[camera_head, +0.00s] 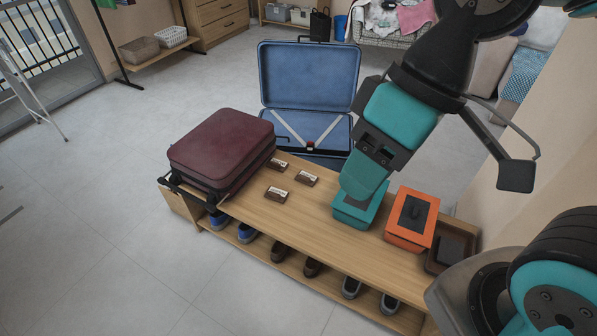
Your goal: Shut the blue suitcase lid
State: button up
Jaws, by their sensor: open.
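The blue suitcase (325,157) lies open on the floor just behind the wooden bench. Its lid (310,78) stands up at the far side, leaning back slightly. Light crossed straps and a dark buckle show in the suitcase, and the bench hides part of its near side. My gripper (364,178) hangs down from the upper right, to the right of the suitcase and over a teal box (345,214) on the bench. It is open and holds nothing that I can see. It appears apart from the lid; its fingertips are hard to make out against the teal box.
The wooden bench (320,225) carries a maroon suitcase (222,150), several small brown blocks (306,178), an orange box (410,218) and a dark-brown tray (452,250). Shoes stand on its lower shelf. A laundry basket (395,35) stands behind at right.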

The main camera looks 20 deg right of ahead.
aim_at(297, 75)
jog(key=u, duration=0.55)
jog(key=k, duration=0.65)
jog(key=u, duration=0.75)
jog(key=i, duration=5.4)
jog(key=z, duration=0.7)
jog(key=i, duration=1.1)
jog(key=z, duration=1.6)
jog(key=i, duration=1.15)
jog(key=z, duration=0.7)
